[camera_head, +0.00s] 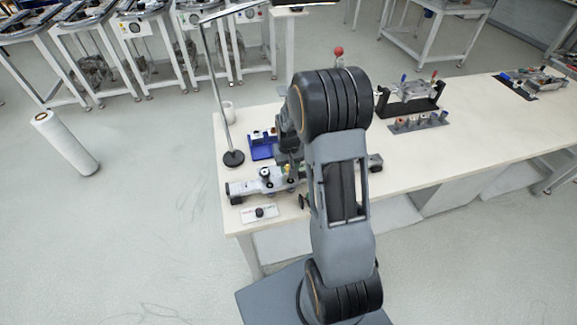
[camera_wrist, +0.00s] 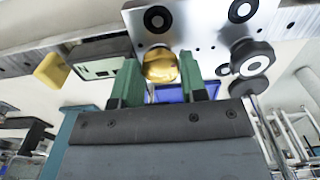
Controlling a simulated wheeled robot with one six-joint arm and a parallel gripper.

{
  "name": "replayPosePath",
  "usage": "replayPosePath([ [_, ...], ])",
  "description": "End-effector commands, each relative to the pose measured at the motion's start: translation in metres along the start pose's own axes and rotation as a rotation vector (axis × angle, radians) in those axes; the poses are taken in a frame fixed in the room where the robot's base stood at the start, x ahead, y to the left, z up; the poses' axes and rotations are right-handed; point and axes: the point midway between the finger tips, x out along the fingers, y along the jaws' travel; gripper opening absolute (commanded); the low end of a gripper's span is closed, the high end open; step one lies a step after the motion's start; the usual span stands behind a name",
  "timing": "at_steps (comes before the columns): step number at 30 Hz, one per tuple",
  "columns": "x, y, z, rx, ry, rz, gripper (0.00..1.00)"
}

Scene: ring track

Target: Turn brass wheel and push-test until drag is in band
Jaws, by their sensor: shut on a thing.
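The brass wheel (camera_wrist: 160,66) sits against a bright metal plate (camera_wrist: 190,35) with dark round fittings and holes. My gripper (camera_wrist: 159,80) has its two green fingers on either side of the wheel and is shut on it. In the wrist view, black knobs (camera_wrist: 251,55) stand to the right of the wheel. A grey box with a pale green-marked face (camera_wrist: 97,67) is on the left, beside a yellow block (camera_wrist: 51,70). In the head view, the metal ring-track fixture (camera_head: 262,183) lies near the bench's left end. My arm hides part of it and my fingertips.
A lamp base (camera_head: 233,158) and a blue tray (camera_head: 263,149) stand just behind the fixture. A small plate with a dark knob (camera_head: 260,212) lies in front. A row of small parts (camera_head: 417,122) is to the right. The bench's right front (camera_head: 450,155) is clear.

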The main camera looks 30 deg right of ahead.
Motion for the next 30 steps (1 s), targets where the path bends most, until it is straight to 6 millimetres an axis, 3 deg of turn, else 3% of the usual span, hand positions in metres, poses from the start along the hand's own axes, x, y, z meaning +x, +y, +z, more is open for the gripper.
replayPosePath([
  [18,0.0004,-0.0007,-0.0004,0.396,0.001,0.0,0.16],
  [30,-0.0006,-0.0009,-0.0005,0.501,0.001,0.0,0.16],
])
